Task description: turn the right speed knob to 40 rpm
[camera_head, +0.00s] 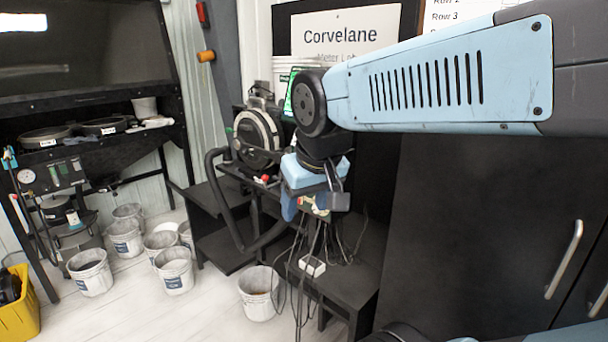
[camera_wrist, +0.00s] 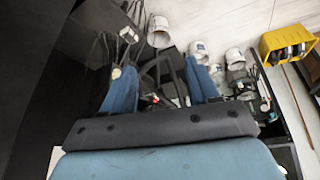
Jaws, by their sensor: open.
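The seed meter (camera_head: 258,137), a round black-and-white housing, stands on a dark bench at the centre of the head view. A screen with a green edge (camera_head: 289,97) is mostly hidden behind my arm. I cannot make out the right speed knob or its reading in either view. My gripper (camera_head: 316,204) hangs in front of the bench, to the right of the meter, apart from it. In the wrist view its two blue fingers (camera_wrist: 162,88) are spread with nothing held between them. A small red part (camera_head: 264,179) sits at the bench edge, left of my gripper.
A thick black hose (camera_head: 222,205) and loose cables hang below the bench. A white power strip (camera_head: 312,266) lies on a low shelf. White buckets (camera_head: 258,293) stand on the floor. A yellow bin (camera_head: 20,312) is at far left. Dark cabinets (camera_head: 480,230) fill the right.

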